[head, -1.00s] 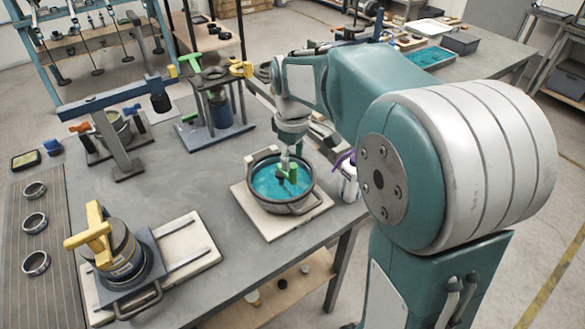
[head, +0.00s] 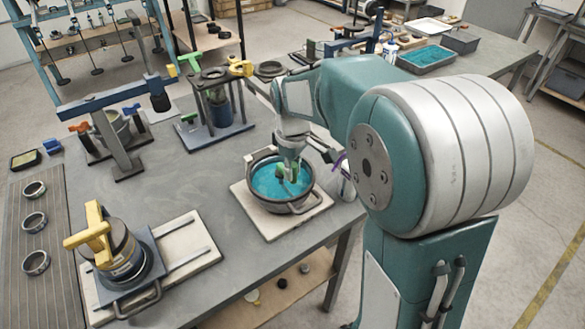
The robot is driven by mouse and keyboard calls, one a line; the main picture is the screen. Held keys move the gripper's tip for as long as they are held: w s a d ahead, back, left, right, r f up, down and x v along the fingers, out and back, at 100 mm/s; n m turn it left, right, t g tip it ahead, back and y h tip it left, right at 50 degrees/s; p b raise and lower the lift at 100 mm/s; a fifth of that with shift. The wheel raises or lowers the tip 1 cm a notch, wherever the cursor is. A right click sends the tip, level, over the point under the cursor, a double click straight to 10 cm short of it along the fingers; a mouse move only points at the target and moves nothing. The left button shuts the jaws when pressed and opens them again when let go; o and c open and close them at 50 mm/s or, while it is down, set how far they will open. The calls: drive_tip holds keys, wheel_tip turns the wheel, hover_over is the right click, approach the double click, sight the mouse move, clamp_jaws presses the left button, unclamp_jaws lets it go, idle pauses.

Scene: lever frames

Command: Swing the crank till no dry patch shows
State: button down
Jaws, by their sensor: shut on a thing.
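A dark round pot (head: 292,207) stands on a pale board (head: 264,232) near the table's right edge. It holds blue-teal material (head: 268,188); I cannot make out any dry patch from this view. A green crank part (head: 281,174) stands up in the pot, partly hidden by my gripper. My gripper (head: 291,170) points down into the pot from above and is shut on the green crank part. The fingertips and the exact contact are too small to see clearly.
A yellow-handled canister (head: 122,252) sits in a clamp at the front left. A lever press (head: 118,146) and a green-topped stand (head: 215,105) stand behind. A white bottle (head: 347,182) is close right of the pot. Grey table shows clear left of the pot.

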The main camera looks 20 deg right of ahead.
drive_tip(key=shift+a, duration=0.1)
drive_tip(key=a+m, duration=0.1)
drive_tip(key=m, duration=0.2)
drive_tip(key=shift+s+a, duration=0.15)
drive_tip(key=shift+a, duration=0.05)
drive_tip(key=m, duration=0.2)
drive_tip(key=a+m, duration=0.1)
drive_tip(key=shift+a+m, duration=0.3)
drive_tip(key=shift+m, duration=0.1)
drive_tip(key=m, duration=0.1)
drive_tip(key=a+m, duration=0.1)
drive_tip(key=w+m, duration=0.1)
drive_tip(key=shift+a+f+m, duration=0.1)
drive_tip(key=shift+a+m, duration=0.15)
drive_tip(key=shift+m, duration=0.15)
drive_tip(key=shift+w+a+m, duration=0.3)
drive_tip(key=shift+a+m, duration=0.05)
drive_tip(key=shift+m, duration=0.65)
drive_tip(key=shift+w+a+m, duration=0.3)
drive_tip(key=shift+m, duration=0.7)
drive_tip(key=c, duration=0.5)
unclamp_jaws()
drive_tip(key=shift+w, duration=0.1)
drive_tip(key=shift+a, duration=0.1)
